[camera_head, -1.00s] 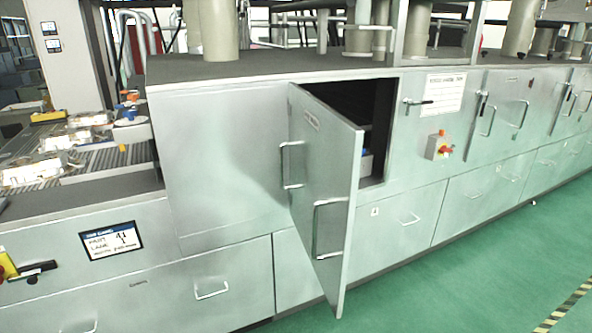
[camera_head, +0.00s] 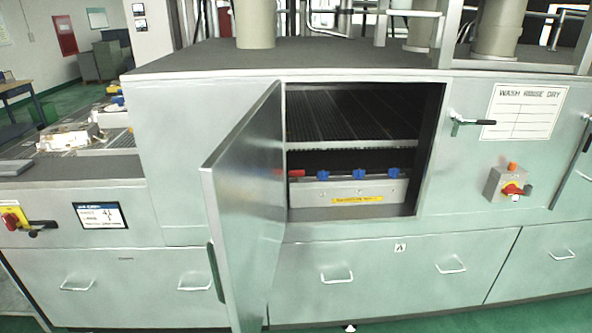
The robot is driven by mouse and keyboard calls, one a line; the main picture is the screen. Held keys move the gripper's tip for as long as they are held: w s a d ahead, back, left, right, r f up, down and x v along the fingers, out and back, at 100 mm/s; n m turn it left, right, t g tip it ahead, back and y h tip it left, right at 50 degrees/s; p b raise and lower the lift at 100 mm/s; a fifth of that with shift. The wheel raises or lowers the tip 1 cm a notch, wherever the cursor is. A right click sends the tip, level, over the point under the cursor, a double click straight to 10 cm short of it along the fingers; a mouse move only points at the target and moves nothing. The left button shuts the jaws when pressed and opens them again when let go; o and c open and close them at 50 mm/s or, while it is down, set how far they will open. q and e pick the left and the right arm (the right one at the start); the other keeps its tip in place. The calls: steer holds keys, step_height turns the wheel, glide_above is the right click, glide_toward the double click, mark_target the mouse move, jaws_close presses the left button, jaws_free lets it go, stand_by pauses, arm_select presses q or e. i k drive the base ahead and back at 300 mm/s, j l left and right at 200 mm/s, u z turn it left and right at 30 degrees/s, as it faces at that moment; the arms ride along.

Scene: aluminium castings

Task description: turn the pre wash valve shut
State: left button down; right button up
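Inside the open cabinet, a pale box (camera_head: 308,196) carries a row of valve handles. A red handle (camera_head: 296,173) is at the left end, and blue handles are to its right: one on the left (camera_head: 323,175), one in the middle (camera_head: 360,173) and one on the right (camera_head: 394,172). A yellow label (camera_head: 357,200) on the box front is too small to read. I cannot tell which handle is the pre wash valve or how far it is turned. Neither of my grippers is in view.
The cabinet door (camera_head: 245,195) stands open toward me at the left of the opening. A mesh shelf (camera_head: 350,115) is above the valves. Drawers (camera_head: 390,275) with handles run below.

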mark_target(297, 173)
steer(key=i+l, duration=0.1)
steer(key=l, duration=0.2)
steer(key=i+l+u, duration=0.1)
steer(key=l, duration=0.25)
steer(key=i+l, duration=0.15)
steer(key=l, duration=0.15)
steer(key=i+l+u, duration=0.15)
steer(key=l+u, duration=0.65)
steer(key=i+l+u, duration=0.1)
steer(key=l+u, duration=0.3)
steer(key=i+j+u, duration=0.1)
steer(key=i+u, duration=0.25)
steer(key=u, duration=0.15)
steer(key=i, duration=0.15)
